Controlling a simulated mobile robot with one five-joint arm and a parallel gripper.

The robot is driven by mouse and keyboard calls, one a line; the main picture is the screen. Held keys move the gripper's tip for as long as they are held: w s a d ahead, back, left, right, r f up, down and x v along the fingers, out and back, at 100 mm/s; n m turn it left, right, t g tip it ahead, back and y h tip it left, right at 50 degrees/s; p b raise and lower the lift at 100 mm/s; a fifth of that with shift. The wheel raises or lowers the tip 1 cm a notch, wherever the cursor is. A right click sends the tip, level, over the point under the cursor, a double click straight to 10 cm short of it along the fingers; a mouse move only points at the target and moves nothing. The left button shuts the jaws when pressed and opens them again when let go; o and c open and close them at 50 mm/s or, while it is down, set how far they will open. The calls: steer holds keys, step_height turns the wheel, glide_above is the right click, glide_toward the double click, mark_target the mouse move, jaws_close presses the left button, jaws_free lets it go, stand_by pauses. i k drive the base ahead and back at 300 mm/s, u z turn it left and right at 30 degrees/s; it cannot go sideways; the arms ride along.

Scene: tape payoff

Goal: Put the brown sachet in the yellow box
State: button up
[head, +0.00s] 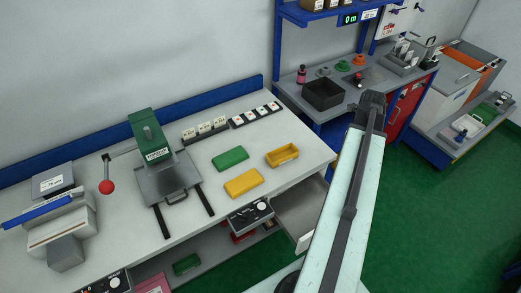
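An open yellow box (282,156) stands on the white bench near its right end. A flat yellow piece (243,183), which may be a lid or a closed box, lies to its lower left. I cannot make out a brown sachet anywhere in view. My gripper (371,102) is at the far end of my raised arm, right of the white bench and in front of the grey workbench. It looks dark and small, and its fingers are not clear enough to tell open from shut.
A green flat piece (230,158) lies left of the yellow box. A green press (147,135) with a red-knobbed lever stands further left. An open drawer (300,208) juts out below the bench. A black bin (323,93) sits on the grey workbench. Green floor is clear at right.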

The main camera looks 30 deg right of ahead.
mark_target(282, 155)
steer(key=i, duration=0.35)
steer(key=u, duration=0.6)
steer(key=k, duration=0.85)
steer(key=u, duration=0.15)
steer(key=i, duration=0.9)
steer(key=z, duration=0.05)
